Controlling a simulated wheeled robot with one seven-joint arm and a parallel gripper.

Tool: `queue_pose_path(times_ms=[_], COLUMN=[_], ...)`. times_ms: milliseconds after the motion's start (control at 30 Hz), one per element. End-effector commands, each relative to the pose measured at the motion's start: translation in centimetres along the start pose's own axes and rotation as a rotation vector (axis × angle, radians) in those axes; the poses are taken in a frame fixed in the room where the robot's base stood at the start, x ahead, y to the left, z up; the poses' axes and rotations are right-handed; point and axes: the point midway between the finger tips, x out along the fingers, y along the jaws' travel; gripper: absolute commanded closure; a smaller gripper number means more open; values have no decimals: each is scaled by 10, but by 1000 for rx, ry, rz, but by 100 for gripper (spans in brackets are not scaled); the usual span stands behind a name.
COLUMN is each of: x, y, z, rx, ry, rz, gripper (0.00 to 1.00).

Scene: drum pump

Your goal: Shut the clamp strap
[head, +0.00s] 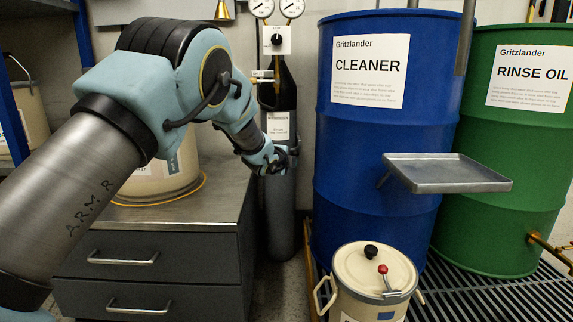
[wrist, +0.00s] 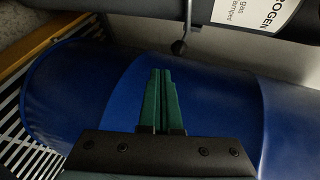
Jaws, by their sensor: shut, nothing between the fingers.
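A dark gas cylinder (head: 280,215) stands against the wall behind my gripper (head: 280,160). In the head view my gripper and arm hide most of that area. In the wrist view, my gripper's green fingers (wrist: 161,78) are together and empty, with their tips a little short of the hooked piece.
The blue CLEANER drum (head: 375,125) stands close on the right, with a metal tray (head: 450,172) at its front. A grey drawer cabinet (head: 160,260) is on the left. The green RINSE OIL drum (head: 515,150) is far right.

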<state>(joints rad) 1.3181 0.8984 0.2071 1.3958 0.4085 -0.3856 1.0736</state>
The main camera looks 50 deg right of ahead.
Motion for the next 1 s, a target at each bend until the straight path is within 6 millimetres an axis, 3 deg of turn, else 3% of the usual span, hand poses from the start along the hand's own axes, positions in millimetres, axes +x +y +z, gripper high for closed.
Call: queue_pose_path(times_ms=[600,1000], x=[-80,-91], y=[-2,0], z=[-16,-17], rx=[0,-1], ry=[-1,-3], rz=[2,2], gripper=[100,100])
